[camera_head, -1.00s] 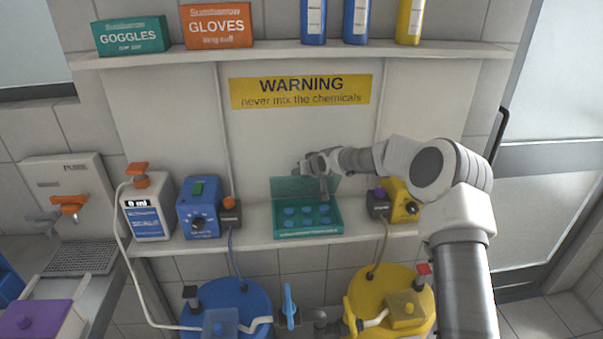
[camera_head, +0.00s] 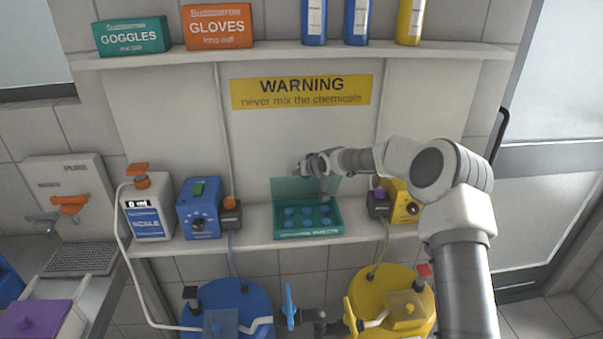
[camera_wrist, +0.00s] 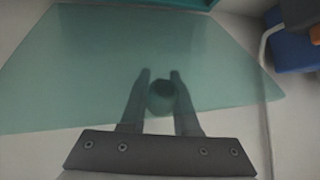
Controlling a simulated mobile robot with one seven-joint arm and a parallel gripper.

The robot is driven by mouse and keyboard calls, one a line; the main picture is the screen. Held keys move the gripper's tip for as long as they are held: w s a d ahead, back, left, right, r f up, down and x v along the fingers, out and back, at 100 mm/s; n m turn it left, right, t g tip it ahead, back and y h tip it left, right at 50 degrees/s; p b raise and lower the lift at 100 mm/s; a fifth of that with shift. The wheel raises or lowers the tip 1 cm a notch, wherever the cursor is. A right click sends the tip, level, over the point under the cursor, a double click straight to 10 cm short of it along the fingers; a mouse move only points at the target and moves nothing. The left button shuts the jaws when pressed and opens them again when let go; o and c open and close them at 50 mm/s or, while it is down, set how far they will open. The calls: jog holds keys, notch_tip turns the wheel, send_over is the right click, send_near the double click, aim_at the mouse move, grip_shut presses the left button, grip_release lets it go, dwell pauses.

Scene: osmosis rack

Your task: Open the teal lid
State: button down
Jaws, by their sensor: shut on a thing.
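The teal lid (camera_head: 291,187) stands raised at the back of the teal box (camera_head: 308,232) on the lower shelf. The box is open, and several blue round pieces show inside it. In the wrist view the lid (camera_wrist: 60,75) is a translucent teal sheet filling much of the picture. A round knob (camera_wrist: 161,97) on it sits between my two fingers. My gripper (camera_wrist: 160,80) is shut on this knob.
A blue device (camera_head: 199,212) and a scale bottle (camera_head: 148,210) stand left of the box, and a yellow device (camera_head: 402,203) stands close on its right. A yellow warning sign (camera_head: 301,92) is on the wall above. Blue and yellow drums stand below the shelf.

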jog(key=shift+d+f, duration=0.2)
jog(key=shift+f, duration=0.15)
jog(key=c, duration=0.7)
grip_release()
jog(key=shift+o, duration=0.2)
jog(key=shift+s+d+r, duration=0.15)
jog(key=shift+r, duration=0.25)
jog(key=shift+s+d+r, duration=0.1)
jog(key=shift+d+r, duration=0.05)
jog(key=shift+r, duration=0.25)
jog(key=shift+s+d+r+p, duration=0.25)
jog(key=shift+s+r+p, duration=0.1)
jog(key=shift+r, duration=0.3)
jog(key=shift+s+d+r+p, duration=0.2)
jog(key=shift+s+r+p, duration=0.15)
jog(key=shift+r, duration=0.3)
jog(key=s+d+r+p, duration=0.5)
jog(key=s+r+p, duration=0.1)
jog(key=r, duration=0.6)
jog(key=shift+s+d+r, duration=0.2)
jog(key=shift+s, duration=0.35)
jog(key=shift+d+r, duration=0.1)
